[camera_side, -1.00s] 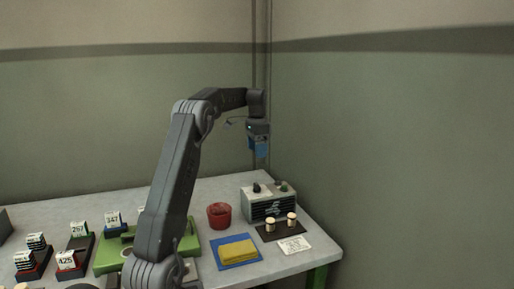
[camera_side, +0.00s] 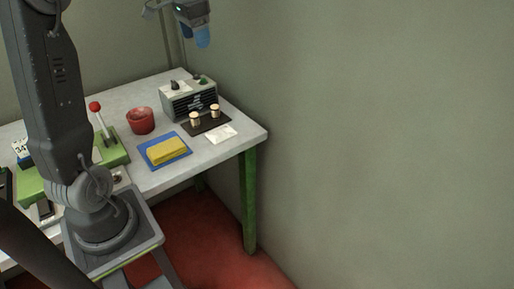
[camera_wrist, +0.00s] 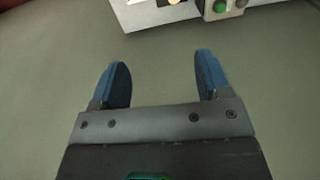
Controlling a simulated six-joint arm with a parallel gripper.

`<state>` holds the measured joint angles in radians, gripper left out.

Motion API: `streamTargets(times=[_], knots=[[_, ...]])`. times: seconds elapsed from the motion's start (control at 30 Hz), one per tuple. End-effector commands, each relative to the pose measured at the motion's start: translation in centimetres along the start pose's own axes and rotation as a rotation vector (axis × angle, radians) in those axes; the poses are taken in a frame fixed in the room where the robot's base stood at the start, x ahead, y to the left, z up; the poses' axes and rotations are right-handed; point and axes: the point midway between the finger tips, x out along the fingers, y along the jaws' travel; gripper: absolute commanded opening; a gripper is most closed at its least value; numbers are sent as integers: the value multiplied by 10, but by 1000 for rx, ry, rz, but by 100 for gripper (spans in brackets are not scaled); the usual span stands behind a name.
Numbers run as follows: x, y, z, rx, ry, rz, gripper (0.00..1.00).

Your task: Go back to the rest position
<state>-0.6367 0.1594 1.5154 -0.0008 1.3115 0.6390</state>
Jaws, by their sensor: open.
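My gripper (camera_side: 203,40) hangs high in the air near the top of the side view, fingers pointing down. It is well above the table and clear of everything on it. In the wrist view my gripper (camera_wrist: 160,62) shows two blue fingers spread apart with nothing between them. Two pale cork stoppers, a left one (camera_side: 195,119) and a right one (camera_side: 215,111), stand upright on a dark mat (camera_side: 207,125) at the table's right side. The upper arm is cut off by the top edge of the side view.
A grey box with knobs (camera_side: 190,101) stands behind the corks. The wall (camera_side: 380,120) is close on the right.

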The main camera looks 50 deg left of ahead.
Motion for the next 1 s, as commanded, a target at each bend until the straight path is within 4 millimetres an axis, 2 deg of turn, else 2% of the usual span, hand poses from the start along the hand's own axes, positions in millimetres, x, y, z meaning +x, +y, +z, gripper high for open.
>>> streamTargets(times=[0.03,0.2,0.4,0.5,0.6,0.7,1.0], knots=[[-10,35,5,11,31,-10,70],[-23,126,38,7,133,-18,70],[-15,211,101,-1,256,13,70],[-4,238,131,-8,306,40,70],[7,255,154,-14,341,65,70],[14,264,167,-20,360,82,70],[18,268,173,-25,367,90,70]])
